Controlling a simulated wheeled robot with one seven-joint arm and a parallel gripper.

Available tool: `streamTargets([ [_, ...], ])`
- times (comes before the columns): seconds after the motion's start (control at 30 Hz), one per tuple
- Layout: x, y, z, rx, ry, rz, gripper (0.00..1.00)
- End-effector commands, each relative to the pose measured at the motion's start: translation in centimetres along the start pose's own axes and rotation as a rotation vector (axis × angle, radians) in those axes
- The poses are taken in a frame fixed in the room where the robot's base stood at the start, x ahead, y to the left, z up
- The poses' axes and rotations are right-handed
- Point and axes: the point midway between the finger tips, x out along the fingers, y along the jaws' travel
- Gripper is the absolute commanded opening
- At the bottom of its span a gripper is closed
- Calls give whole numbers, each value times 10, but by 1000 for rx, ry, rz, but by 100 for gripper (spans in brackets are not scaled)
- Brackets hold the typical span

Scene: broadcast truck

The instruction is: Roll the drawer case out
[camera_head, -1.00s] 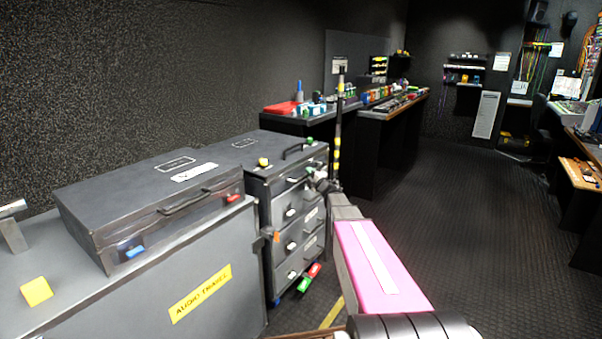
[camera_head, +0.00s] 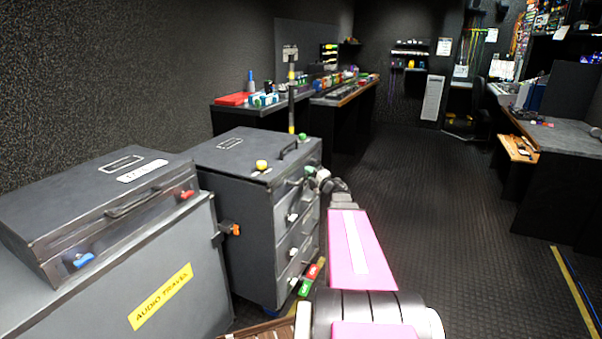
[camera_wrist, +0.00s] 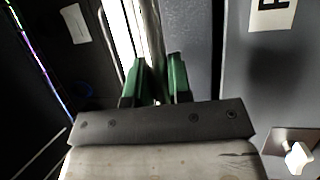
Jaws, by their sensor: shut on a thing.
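The drawer case (camera_head: 232,182) is a dark grey upright case with several drawers on its right face, standing on the floor beside the audio travel case. A tall pole handle (camera_head: 291,88) with yellow bands rises at its far side. My gripper (camera_head: 312,176) is at the upper front of the case, by the pole side. In the wrist view, the green fingertips (camera_wrist: 158,78) are closed around a pale upright bar (camera_wrist: 155,35), which seems to be part of the handle. A drawer face with a white knob (camera_wrist: 297,158) shows at right.
Open dark floor (camera_head: 430,190) lies to the right, up to a desk (camera_head: 560,150).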

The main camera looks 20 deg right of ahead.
Motion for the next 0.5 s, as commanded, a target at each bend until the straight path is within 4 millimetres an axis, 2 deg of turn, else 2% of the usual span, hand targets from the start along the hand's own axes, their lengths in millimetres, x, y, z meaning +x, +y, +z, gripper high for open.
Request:
streamTargets([
  [0.13,-6,0,2,-1,2,-2,0],
  [0.5,-6,0,3,-1,3,-2,0],
])
